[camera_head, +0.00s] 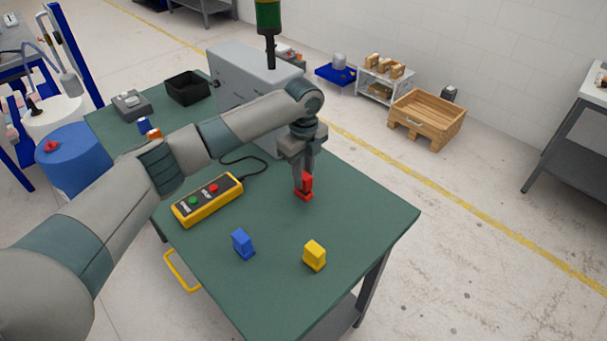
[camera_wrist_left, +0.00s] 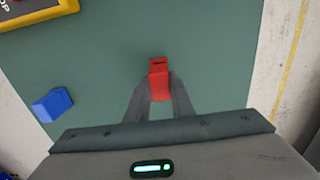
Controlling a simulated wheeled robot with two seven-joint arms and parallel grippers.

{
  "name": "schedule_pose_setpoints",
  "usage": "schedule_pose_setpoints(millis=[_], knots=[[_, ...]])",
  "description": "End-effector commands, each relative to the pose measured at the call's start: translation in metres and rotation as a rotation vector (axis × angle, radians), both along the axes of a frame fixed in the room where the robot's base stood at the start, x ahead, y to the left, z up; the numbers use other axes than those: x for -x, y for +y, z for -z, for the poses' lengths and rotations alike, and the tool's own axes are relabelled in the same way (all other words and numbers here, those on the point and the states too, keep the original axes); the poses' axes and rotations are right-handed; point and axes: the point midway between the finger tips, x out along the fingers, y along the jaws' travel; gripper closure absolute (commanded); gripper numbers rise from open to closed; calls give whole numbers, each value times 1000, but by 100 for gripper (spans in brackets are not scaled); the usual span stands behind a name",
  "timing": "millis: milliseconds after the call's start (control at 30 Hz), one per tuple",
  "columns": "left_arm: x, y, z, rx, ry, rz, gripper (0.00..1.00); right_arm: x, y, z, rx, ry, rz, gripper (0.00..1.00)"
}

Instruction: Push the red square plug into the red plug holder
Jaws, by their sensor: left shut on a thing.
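My left gripper (camera_head: 302,182) reaches down over the green table and is shut on the red square plug (camera_head: 307,180). The red plug holder (camera_head: 303,196) is the low red piece right below the plug, near the table's back right side. From the head view I cannot tell whether the plug touches the holder or how deep it sits. In the left wrist view my fingertips (camera_wrist_left: 160,88) close around red material, with a dark slot on its far part. Plug and holder merge there in one red shape (camera_wrist_left: 159,80). My right gripper is not in view.
A blue block (camera_head: 243,244) and a yellow block (camera_head: 314,255) stand on the green table (camera_head: 275,290) toward the front. A yellow button box (camera_head: 207,200) with a cable lies to the left. A grey machine housing (camera_head: 240,75) stands behind. The table's right part is clear.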

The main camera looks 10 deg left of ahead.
Motion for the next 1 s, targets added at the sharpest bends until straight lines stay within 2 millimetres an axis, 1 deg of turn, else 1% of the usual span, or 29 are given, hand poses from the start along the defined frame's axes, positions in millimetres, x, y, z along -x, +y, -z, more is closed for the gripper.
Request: schedule_pose_setpoints(millis=[433, 1000], knots=[[0, 0, 1, 0, 0, 0, 100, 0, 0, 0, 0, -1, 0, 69], [0, 0, 10, 1, -1, 0, 100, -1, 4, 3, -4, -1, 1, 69]])
